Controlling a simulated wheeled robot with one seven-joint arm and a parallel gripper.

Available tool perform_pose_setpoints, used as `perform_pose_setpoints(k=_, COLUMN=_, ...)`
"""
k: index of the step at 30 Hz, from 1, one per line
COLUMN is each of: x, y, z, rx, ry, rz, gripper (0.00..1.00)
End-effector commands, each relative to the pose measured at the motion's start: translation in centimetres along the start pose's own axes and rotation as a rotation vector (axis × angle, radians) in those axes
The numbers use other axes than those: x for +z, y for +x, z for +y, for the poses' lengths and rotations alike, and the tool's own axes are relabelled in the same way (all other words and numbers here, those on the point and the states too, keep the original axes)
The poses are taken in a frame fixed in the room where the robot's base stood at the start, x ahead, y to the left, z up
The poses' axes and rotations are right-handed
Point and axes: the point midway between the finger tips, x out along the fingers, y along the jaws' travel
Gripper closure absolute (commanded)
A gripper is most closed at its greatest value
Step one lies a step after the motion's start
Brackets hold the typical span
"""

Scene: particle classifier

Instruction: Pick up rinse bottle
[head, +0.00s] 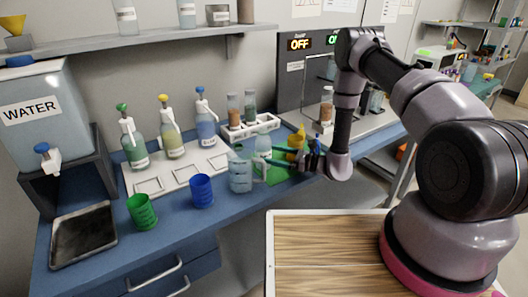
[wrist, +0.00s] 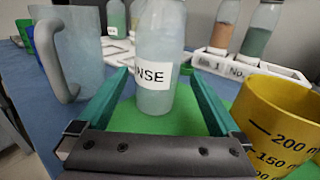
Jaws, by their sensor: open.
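The rinse bottle (wrist: 158,50) is a translucent pale bottle with a white label reading "NSE" in the wrist view. It stands upright on a green mat (wrist: 120,130). In the head view the bottle (head: 263,143) stands just right of a clear jug. My gripper (wrist: 158,95) is open, with its two teal fingers on either side of the bottle's lower part. In the head view my gripper (head: 275,153) reaches in from the right, low over the counter. The bottle's top is out of the wrist view.
A clear jug (wrist: 78,50) stands close on the left, its handle towards me. A yellow measuring cup (wrist: 275,125) is close on the right. Behind is a white rack (head: 250,130) with vials. Blue (head: 202,191) and green (head: 142,211) cups stand farther left.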

Motion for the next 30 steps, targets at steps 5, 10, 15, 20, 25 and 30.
perform_pose_setpoints(k=5, x=0.0, y=1.8, z=0.1, rx=0.002, ry=-0.001, rz=0.0, gripper=0.0)
perform_pose_setpoints(k=10, x=0.1, y=3.5, z=0.3, rx=0.005, ry=-0.002, rz=0.0, gripper=0.0)
perform_pose_setpoints(k=15, x=0.2, y=6.0, z=0.4, rx=0.005, ry=-0.003, rz=0.0, gripper=0.0)
perform_pose_setpoints(k=20, x=0.2, y=7.1, z=0.3, rx=0.002, ry=-0.002, rz=0.0, gripper=0.0)
perform_pose_setpoints(k=25, x=0.2, y=7.1, z=0.3, rx=0.001, ry=-0.001, rz=0.0, gripper=0.0)
perform_pose_setpoints(k=30, x=0.2, y=7.1, z=0.3, rx=0.001, ry=-0.001, rz=0.0, gripper=0.5)
